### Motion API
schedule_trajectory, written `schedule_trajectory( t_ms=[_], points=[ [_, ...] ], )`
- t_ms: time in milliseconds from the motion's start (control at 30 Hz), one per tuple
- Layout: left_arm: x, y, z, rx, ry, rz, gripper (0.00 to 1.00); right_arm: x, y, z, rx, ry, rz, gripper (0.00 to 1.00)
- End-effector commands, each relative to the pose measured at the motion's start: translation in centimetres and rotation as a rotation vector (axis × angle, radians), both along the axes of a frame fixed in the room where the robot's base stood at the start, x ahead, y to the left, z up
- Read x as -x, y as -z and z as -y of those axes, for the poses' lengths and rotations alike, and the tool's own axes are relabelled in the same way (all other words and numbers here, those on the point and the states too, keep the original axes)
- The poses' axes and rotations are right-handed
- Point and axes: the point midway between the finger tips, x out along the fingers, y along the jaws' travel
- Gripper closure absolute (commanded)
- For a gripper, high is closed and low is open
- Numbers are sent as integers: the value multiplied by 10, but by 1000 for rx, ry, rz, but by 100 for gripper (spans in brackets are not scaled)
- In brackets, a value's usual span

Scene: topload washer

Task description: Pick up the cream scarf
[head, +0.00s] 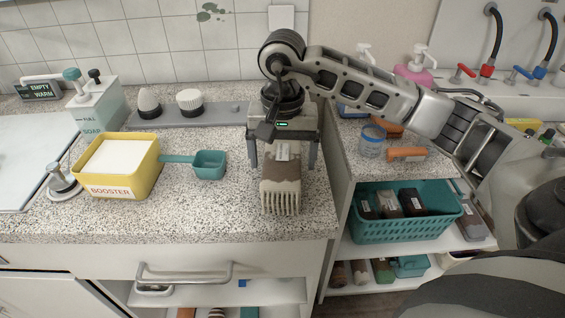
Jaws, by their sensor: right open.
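The cream scarf (283,190) lies folded on the speckled counter near its front edge. It has a cream fringe at its near end, a brown patch in the middle and a small pale tag at its far end. My right gripper (281,160) points down over the far end of the scarf. Its two fingers are apart, one on each side of the scarf. The gripper body hides the far end of the scarf. I cannot tell whether the fingers touch it. My left gripper is not in view.
A yellow booster box (117,190) and a teal scoop (209,164) stand left of the scarf. A control strip with knobs (190,101) runs behind. A teal basket (408,228) sits on a lower shelf to the right. The counter just left of the scarf is clear.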

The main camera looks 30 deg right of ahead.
Motion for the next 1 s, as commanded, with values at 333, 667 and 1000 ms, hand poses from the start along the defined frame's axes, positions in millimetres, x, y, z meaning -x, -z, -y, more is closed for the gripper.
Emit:
schedule_trajectory(
  t_ms=[333, 667, 1000],
  points=[
    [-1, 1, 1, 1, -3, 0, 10, 0, 9, 0, -1, -1, 1, 18],
    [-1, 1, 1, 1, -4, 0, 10, 0, 8, 0, -1, -1, 1, 65],
    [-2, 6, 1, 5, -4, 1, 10, -1, -6, 0, -1, -2, 6, 64]
  ],
)
